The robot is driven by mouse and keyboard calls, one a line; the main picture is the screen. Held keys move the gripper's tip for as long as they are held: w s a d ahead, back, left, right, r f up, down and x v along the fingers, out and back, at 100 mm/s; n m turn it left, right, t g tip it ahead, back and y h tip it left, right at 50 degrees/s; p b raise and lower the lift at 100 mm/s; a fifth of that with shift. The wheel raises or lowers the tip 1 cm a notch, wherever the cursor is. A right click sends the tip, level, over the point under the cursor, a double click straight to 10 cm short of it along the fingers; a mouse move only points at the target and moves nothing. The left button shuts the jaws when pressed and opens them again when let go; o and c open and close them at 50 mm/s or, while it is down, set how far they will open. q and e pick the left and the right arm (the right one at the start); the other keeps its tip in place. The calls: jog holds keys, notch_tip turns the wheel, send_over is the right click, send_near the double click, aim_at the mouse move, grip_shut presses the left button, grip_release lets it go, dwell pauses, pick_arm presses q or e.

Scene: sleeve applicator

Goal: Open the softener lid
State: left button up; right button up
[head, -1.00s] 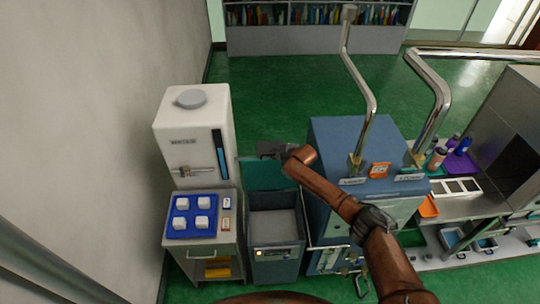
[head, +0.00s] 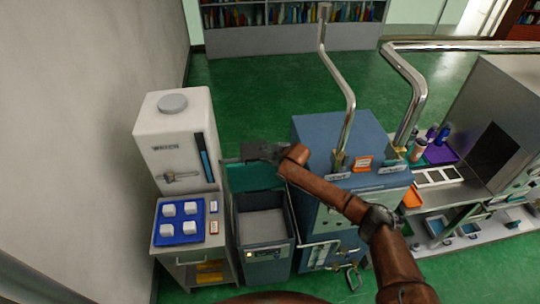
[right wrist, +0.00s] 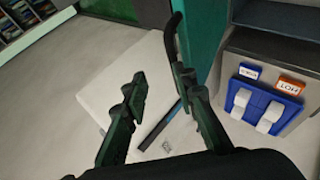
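The softener unit (head: 267,262) appears to be the grey bin between the white tank and the blue cabinet. Its teal lid (head: 255,178) stands raised at the back, and the light inside of the bin shows. My right gripper (head: 256,150) is at the lid's upper edge, reaching over from the right. In the right wrist view the two fingers (right wrist: 160,85) are spread apart with nothing seen between them. The teal lid (right wrist: 203,35) is just beside the right-hand finger there; I cannot tell if they touch. My left gripper is not in view.
The white tank (head: 172,125) stands left of the bin, behind a blue tray (head: 181,241) with several white blocks. The blue cabinet (head: 330,135) with bent metal pipes stands right, under my right arm. Green floor (head: 260,95) is clear behind.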

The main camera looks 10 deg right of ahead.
jog(key=v, duration=0.6)
jog(key=shift+s, duration=0.1)
dwell(0.3)
